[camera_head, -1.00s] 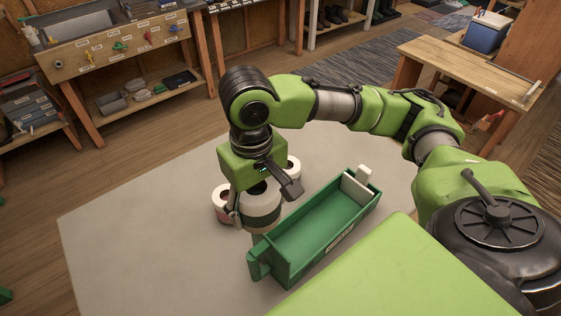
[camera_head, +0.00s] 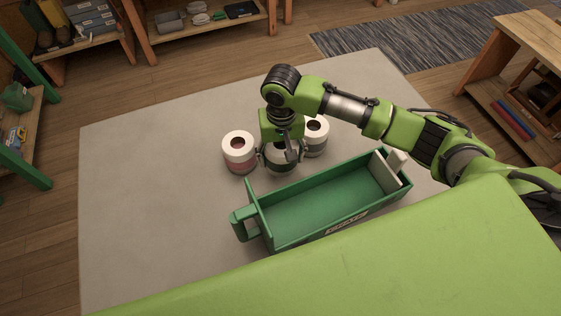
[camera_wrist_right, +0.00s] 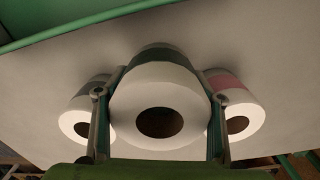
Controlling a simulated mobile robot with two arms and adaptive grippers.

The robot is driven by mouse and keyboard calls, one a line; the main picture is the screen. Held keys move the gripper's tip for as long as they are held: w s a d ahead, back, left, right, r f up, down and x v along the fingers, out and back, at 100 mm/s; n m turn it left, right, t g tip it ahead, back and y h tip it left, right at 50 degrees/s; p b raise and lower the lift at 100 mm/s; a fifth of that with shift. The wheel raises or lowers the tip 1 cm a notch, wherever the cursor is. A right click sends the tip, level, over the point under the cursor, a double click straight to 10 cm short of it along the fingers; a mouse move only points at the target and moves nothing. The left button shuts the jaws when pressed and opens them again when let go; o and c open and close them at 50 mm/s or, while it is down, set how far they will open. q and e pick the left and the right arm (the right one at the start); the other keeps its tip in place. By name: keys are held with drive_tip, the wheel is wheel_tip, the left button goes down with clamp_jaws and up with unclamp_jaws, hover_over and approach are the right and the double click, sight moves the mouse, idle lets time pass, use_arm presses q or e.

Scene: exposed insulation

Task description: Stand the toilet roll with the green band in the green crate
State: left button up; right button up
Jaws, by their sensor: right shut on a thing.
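The toilet roll with the green band (camera_head: 279,162) is upright between the fingers of my right gripper (camera_head: 279,154). In the right wrist view it is the middle roll (camera_wrist_right: 160,85), with its dark green band beyond the white end, and the gripper's fingers (camera_wrist_right: 159,130) are shut on its sides. I cannot tell whether it touches the table. The green crate (camera_head: 315,207) lies in front of it and to its right, with an empty floor in view. A white panel (camera_head: 385,174) stands at its right end. My left gripper is not in view.
A roll with a pink band (camera_head: 239,154) stands close on the left of the held roll, and one with a greyish band (camera_head: 315,137) close on its right. The grey table top (camera_head: 150,210) is clear on the left. Shelves stand beyond.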

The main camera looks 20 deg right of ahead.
drive_tip(key=shift+f, duration=2.05)
drive_tip(key=o, duration=1.1)
drive_tip(key=shift+f, duration=0.1)
